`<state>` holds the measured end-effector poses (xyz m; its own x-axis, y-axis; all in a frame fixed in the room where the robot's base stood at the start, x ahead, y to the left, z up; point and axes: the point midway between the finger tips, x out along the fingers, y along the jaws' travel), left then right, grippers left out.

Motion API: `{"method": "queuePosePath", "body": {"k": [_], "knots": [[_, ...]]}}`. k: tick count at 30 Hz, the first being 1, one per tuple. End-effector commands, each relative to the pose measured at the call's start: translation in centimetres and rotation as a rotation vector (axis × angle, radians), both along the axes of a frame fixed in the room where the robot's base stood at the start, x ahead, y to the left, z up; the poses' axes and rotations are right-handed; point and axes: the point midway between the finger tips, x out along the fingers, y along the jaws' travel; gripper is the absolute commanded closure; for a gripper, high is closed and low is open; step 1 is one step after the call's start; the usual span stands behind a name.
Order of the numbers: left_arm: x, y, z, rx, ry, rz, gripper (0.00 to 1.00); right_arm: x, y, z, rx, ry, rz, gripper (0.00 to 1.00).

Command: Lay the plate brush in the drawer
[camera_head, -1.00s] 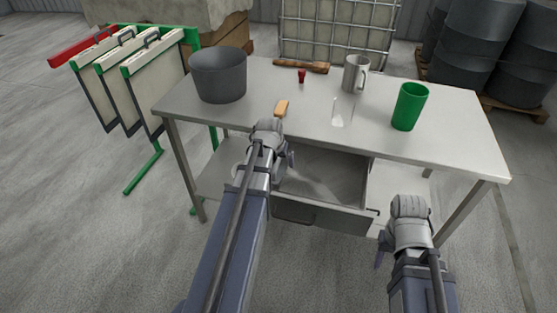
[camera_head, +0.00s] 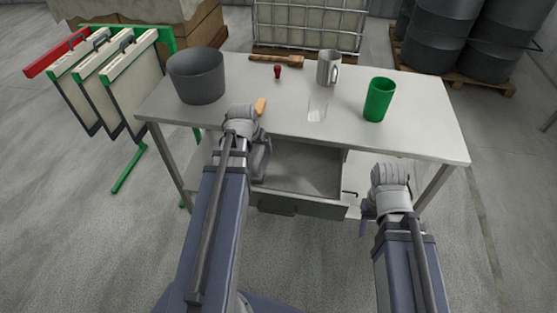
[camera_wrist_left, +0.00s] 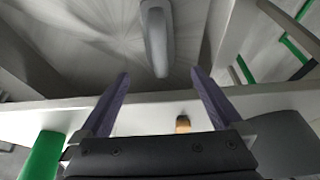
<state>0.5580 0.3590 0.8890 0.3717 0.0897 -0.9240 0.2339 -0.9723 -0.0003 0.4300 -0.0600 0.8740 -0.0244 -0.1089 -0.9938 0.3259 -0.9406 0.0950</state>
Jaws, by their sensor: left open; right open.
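A small tan piece (camera_head: 261,107) lies on the table near its front edge, just beyond my left gripper (camera_head: 261,152). In the left wrist view it looks like a short brush end (camera_wrist_left: 183,124), partly hidden by my gripper. A longer brown wooden brush (camera_head: 276,60) lies along the table's back edge. I cannot tell which is the plate brush. The drawer (camera_head: 305,170) below the tabletop is pulled out, and its visible inside looks empty. My left gripper, also in the left wrist view (camera_wrist_left: 160,78), is open and empty over the drawer. My right gripper (camera_head: 367,215) hangs right of the drawer.
On the table (camera_head: 420,140) stand a grey bucket (camera_head: 196,78), a metal mug (camera_head: 327,68), a clear glass (camera_head: 317,107), a green cup (camera_head: 379,100) and a small red object (camera_head: 278,72). A green rack (camera_head: 130,170) stands left.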

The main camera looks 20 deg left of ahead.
Motion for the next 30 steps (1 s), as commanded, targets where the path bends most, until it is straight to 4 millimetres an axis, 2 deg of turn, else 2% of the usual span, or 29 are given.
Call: {"method": "queuePosePath", "body": {"k": [2, 5, 8, 11, 12, 15, 18, 21, 24, 30], "knots": [[0.0, -0.1, 0.0, 0.000, 0.001, -0.001, 0.00, 0.0, 0.0, 0.0, 0.000, 0.000, 0.000, 0.50], [-0.1, -1.7, -0.2, -0.003, 0.018, -0.027, 0.00, 0.0, 0.0, 0.0, 0.000, 0.000, 0.000, 0.50], [-0.5, -6.0, -0.5, -0.007, 0.066, -0.095, 0.00, 0.0, 0.0, 0.0, 0.000, 0.000, 0.000, 0.50], [-1.8, -12.1, -1.0, -0.005, 0.143, -0.194, 0.00, 0.0, 0.0, 0.0, 0.000, 0.000, 0.000, 0.50], [-2.6, -14.5, -1.2, 0.001, 0.177, -0.236, 0.00, 0.0, 0.0, 0.0, 0.000, 0.000, 0.000, 0.50], [-5.0, -19.8, -1.5, 0.019, 0.260, -0.331, 0.00, 0.0, 0.0, 0.0, 0.000, 0.000, 0.000, 0.50], [-7.6, -24.0, -1.6, 0.046, 0.330, -0.409, 0.00, 0.0, 0.0, 0.0, 0.000, 0.000, 0.000, 0.50], [-9.9, -26.9, -1.6, 0.074, 0.385, -0.471, 0.00, 0.0, 0.0, 0.0, 0.000, 0.000, 0.000, 0.50], [-11.5, -28.7, -1.6, 0.098, 0.423, -0.510, 0.00, 0.0, 0.0, 0.0, 0.000, 0.000, 0.000, 0.50], [-12.8, -29.9, -1.6, 0.117, 0.452, -0.539, 0.00, 0.0, 0.0, 0.0, 0.000, 0.000, 0.000, 0.50]]}}
